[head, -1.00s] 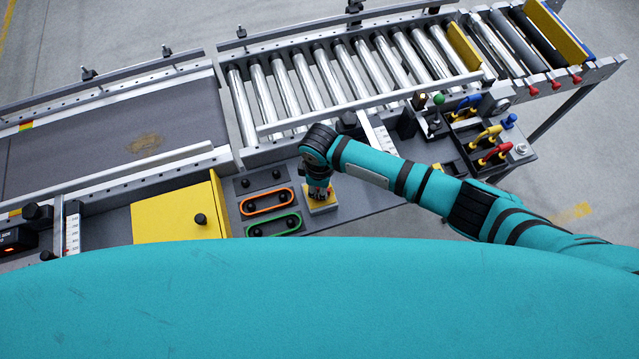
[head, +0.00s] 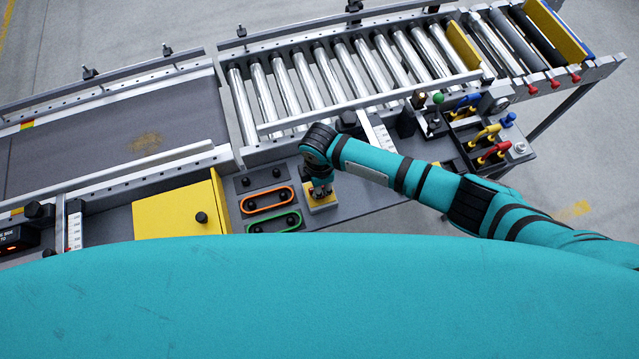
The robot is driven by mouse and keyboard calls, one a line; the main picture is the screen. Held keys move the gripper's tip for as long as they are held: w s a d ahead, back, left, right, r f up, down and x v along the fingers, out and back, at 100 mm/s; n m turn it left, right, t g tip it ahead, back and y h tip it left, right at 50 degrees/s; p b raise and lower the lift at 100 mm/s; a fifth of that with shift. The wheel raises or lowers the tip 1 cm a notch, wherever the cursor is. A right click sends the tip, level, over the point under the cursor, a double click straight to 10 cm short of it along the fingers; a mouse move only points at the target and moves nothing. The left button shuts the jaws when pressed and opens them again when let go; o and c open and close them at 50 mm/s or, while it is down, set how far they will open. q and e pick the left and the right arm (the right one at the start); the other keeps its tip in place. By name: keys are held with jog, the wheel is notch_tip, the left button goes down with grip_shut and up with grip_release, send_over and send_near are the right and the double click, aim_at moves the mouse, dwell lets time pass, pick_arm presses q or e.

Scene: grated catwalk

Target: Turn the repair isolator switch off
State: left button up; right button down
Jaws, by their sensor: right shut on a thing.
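The repair isolator switch (head: 322,206) appears as a yellow square base on the dark grey panel, right of the orange and green outlined parts. My right gripper (head: 321,192) points down over its middle and is shut on the switch's knob, which the fingers and wrist mostly hide. The knob's angle cannot be made out. My left gripper does not show in the head view.
An orange-rimmed part (head: 267,200) and a green-rimmed part (head: 273,222) lie close left of the switch. A yellow box (head: 178,208) with a black knob stands further left. Padlock-like blue, yellow and red items (head: 487,134) sit at right. A roller conveyor (head: 340,80) runs behind.

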jog(key=c, duration=1.4)
grip_release()
jog(key=shift+o, duration=0.2)
notch_tip(320, 180, up, 12)
